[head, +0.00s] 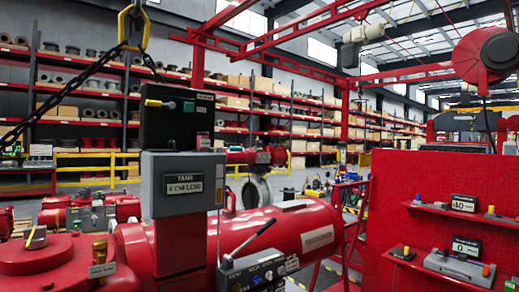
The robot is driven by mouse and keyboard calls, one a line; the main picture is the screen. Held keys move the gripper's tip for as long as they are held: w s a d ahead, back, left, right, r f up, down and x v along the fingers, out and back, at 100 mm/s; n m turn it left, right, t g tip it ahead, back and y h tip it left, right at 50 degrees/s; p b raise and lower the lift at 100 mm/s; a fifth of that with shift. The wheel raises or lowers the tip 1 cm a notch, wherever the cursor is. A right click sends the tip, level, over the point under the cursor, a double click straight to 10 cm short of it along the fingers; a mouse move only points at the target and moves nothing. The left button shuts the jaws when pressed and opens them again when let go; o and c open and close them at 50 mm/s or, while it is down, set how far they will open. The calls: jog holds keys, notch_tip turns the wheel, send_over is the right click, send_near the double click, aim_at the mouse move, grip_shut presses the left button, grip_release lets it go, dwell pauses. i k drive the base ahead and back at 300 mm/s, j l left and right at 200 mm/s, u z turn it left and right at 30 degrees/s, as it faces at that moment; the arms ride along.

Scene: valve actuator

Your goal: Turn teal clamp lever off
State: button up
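I cannot pick out a teal clamp lever for certain. A small black control box (252,272) at the bottom centre, in front of the red cylinder (285,228), carries a thin grey lever with a dark end (258,234) slanting up to the right. Its label is too small to read. My gripper is not in view.
A grey box labelled "TANK 4 CM LOW" (183,198) stands at the left centre. A black chain with a yellow hook (133,28) hangs at upper left. A red pegboard (430,160) with shelves of small devices stands at right. Storage racks (255,100) line the back.

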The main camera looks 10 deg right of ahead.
aim_at(231, 148)
jog(key=i+l, duration=0.15)
jog(key=i, duration=0.3)
jog(key=i+l, duration=0.2)
jog(key=i, duration=0.2)
jog(key=i+l, duration=0.15)
jog(key=i, duration=0.3)
jog(key=i+l, duration=0.2)
jog(key=i, duration=0.25)
